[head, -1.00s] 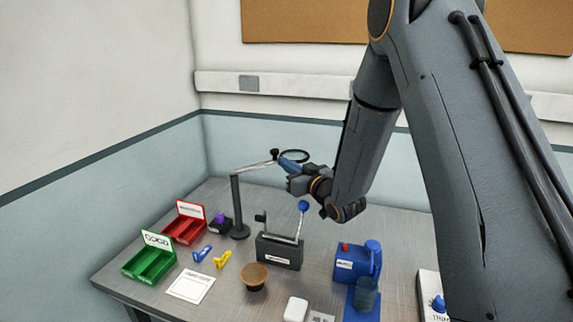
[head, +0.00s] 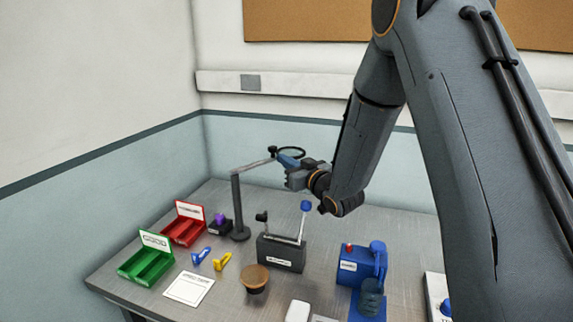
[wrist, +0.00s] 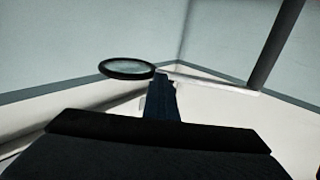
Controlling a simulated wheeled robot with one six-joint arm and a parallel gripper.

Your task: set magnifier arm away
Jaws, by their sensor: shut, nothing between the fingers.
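The magnifier arm stands on a dark post (head: 239,205) at the back of the bench. Its pale bar (head: 254,165) runs right to a dark joint, with a round black-rimmed lens (head: 291,153) beyond. My gripper (head: 285,157) reaches in from the right, with its blue fingers shut beside the lens end. In the wrist view the shut fingers (wrist: 162,98) point at the bar (wrist: 205,82), just right of the lens (wrist: 127,69). The post (wrist: 275,45) shows at upper right. Whether the fingers touch the bar or lens I cannot tell.
A grey module holder (head: 281,254) with a blue-knobbed lever stands below my gripper. Red (head: 184,230) and green (head: 146,265) bins sit left. A blue device (head: 361,267) stands right, and a brown-topped round item (head: 254,277) in front. The back right bench is fairly clear.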

